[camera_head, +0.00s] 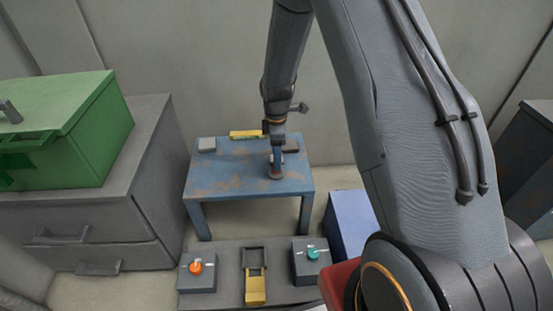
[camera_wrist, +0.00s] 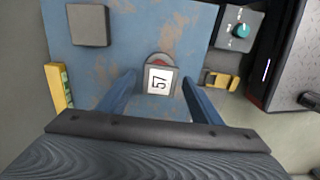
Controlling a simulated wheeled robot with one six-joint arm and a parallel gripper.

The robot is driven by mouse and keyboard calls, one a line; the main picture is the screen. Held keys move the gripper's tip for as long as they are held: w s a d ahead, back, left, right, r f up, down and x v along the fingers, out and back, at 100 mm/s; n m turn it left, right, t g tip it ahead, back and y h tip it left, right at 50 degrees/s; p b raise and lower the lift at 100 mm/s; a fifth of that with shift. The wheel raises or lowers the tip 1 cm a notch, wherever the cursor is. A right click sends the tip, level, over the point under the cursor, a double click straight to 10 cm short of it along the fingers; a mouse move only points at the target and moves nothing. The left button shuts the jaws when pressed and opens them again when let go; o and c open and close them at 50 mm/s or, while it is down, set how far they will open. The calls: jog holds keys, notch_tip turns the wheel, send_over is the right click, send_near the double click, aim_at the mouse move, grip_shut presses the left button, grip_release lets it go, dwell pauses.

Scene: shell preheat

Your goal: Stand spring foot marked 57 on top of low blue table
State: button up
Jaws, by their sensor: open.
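The low blue table (camera_head: 235,182) has a worn top with rusty patches; it also fills much of the wrist view (camera_wrist: 125,45). The spring foot marked 57 (camera_wrist: 160,78) shows a white label and a round grey and red base. It appears to stand upright on the table top, towards the right of it in the head view (camera_head: 275,173). My gripper (camera_wrist: 159,88) is open, with one finger on each side of the foot; gaps show between fingers and label. In the head view my gripper (camera_head: 277,157) points down over the table and partly hides the foot.
On the table are a grey block (camera_head: 207,145), a yellow bar (camera_head: 245,134) and a dark piece (camera_head: 290,149). In front stand an orange-knob box (camera_head: 197,272), a yellow-black fixture (camera_head: 255,285) and a teal-knob box (camera_head: 312,262). Grey drawers (camera_head: 75,225) with a green case (camera_head: 70,135) stand left.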

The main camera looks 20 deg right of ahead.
notch_tip(320, 180, up, 10)
jog(key=p, duration=0.2)
jog(key=s+a+r+m, duration=0.2)
jog(key=s+a+r, duration=0.4)
jog(key=r, duration=0.1)
jog(key=s+a+r+m, duration=0.2)
jog(key=s+r+m, duration=0.1)
jog(key=s, duration=0.6)
jog(key=s+a+r+m, duration=0.3)
jog(key=s+r, duration=0.1)
jog(key=s, duration=0.5)
jog(key=s+a+r+m, duration=0.3)
jog(key=s+r, duration=0.1)
jog(key=s, duration=0.5)
jog(key=shift+s+a+y, duration=0.15)
jog(key=shift+s+y, duration=0.1)
jog(key=shift+y, duration=0.05)
jog(key=shift+r, duration=0.2)
